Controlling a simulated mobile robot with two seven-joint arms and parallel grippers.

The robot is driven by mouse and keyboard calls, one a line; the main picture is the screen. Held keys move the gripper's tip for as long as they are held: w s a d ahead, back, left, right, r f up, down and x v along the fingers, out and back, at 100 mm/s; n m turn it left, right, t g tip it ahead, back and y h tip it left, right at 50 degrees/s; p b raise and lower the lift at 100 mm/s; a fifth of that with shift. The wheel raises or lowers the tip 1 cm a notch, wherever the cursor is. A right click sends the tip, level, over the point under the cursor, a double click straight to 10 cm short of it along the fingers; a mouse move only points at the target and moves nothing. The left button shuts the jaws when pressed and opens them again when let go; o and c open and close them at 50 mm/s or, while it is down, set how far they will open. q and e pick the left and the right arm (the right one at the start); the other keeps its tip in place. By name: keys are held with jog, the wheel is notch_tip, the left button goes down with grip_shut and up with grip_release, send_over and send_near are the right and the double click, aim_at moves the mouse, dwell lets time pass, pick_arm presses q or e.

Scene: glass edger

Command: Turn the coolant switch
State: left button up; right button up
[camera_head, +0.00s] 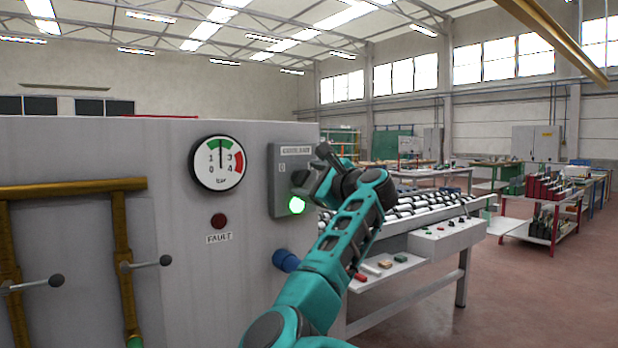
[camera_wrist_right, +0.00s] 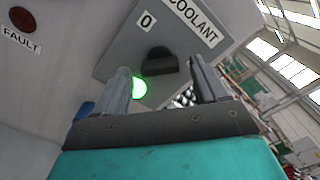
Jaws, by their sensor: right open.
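The grey coolant switch box (camera_head: 281,192) is mounted on the machine's pale panel in the head view, partly covered by my right gripper (camera_head: 314,171). In the right wrist view, its dark knob (camera_wrist_right: 160,62) sits below the COOLANT label (camera_wrist_right: 192,20), with a "0" mark to its left. A green lamp (camera_head: 296,205) glows on the box below the knob; it also shows in the wrist view (camera_wrist_right: 139,88). My right gripper (camera_wrist_right: 161,67) is open, with the knob appearing between its fingertips. I cannot tell whether they touch it. My left gripper is not in view.
A pressure gauge (camera_head: 217,163) and a dark red FAULT lamp (camera_head: 218,221) are left of the box. Yellow pipes (camera_head: 75,188) with ball-ended levers (camera_head: 148,263) stand at far left. A blue knob (camera_head: 286,260) sits below the box. A roller conveyor (camera_head: 420,207) extends at right.

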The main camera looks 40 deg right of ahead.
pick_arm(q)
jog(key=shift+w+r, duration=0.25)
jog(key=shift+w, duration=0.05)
pick_arm(e)
jog(key=shift+w, duration=0.35)
jog(key=c, duration=1.1)
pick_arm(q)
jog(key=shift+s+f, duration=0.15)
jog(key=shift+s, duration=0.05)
pick_arm(e)
jog(key=shift+o, duration=0.2)
